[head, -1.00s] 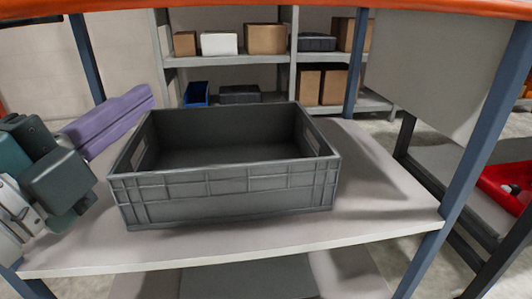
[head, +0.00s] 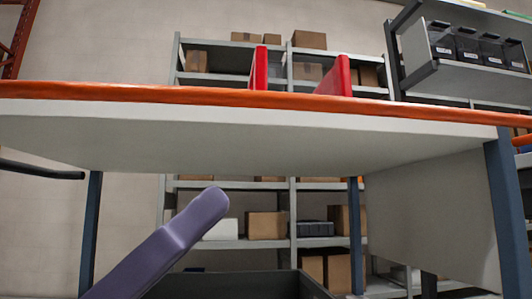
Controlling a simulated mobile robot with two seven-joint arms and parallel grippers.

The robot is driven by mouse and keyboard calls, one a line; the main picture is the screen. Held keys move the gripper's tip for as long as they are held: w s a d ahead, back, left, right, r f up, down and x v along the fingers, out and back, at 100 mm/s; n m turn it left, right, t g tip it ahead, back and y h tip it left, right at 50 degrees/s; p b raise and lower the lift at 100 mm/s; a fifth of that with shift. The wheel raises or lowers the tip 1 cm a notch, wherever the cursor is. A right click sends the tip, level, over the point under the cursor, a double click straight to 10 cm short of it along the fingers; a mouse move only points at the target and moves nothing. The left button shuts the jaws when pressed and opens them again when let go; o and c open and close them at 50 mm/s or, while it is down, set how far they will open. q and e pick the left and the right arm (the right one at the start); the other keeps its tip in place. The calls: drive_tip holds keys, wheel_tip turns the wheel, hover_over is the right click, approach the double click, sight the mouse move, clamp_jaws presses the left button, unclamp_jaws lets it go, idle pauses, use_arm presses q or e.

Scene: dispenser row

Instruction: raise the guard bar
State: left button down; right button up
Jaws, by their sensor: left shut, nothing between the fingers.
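A dark, slightly bent bar (head: 40,172) juts in from the left edge, below the level of the orange-edged shelf. I cannot tell whether it is the guard bar, and no other part is clearly one. My left gripper (head: 205,205) shows as long purple fingers rising from the lower left, shut and empty. Its tip is below the shelf's underside, right of the dark bar and apart from it in the picture. The gripper's body is out of the picture. My right gripper is not in view.
The wide shelf with an orange front edge (head: 230,94) spans the picture above my gripper. Blue posts (head: 90,235) stand under it. A dark crate (head: 230,285) is at the bottom. Red uprights (head: 259,68) stand above the shelf. Black bins (head: 478,48) sit upper right.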

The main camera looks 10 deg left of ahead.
use_arm(q)
drive_tip(key=r, duration=0.1)
drive_tip(key=w+d+r, duration=0.1)
drive_tip(key=r, duration=0.3)
drive_tip(key=shift+w+d, duration=0.25)
drive_tip(key=shift+d, duration=0.05)
drive_tip(key=shift+w+r, duration=0.1)
drive_tip(key=shift+r, duration=0.3)
drive_tip(key=shift+r+n+t+y+p, duration=0.3)
drive_tip(key=shift+r+n+t+p, duration=0.1)
drive_tip(key=shift+n+p, duration=0.2)
drive_tip(key=shift+s+n+t+p, duration=0.2)
drive_tip(key=shift+n+t+p, duration=0.15)
drive_tip(key=shift+n, duration=0.15)
wheel_tip(320, 180, up, 11)
drive_tip(key=n+y+p, duration=1.5)
drive_tip(key=n+p, duration=0.5)
drive_tip(key=p, duration=2)
hover_over(258, 102)
drive_tip(key=w+a, duration=0.3)
drive_tip(key=a, duration=0.1)
drive_tip(key=shift+w+d+r+t+p, duration=0.15)
drive_tip(key=shift+w+t+p, duration=0.15)
drive_tip(key=shift+t+p, duration=0.2)
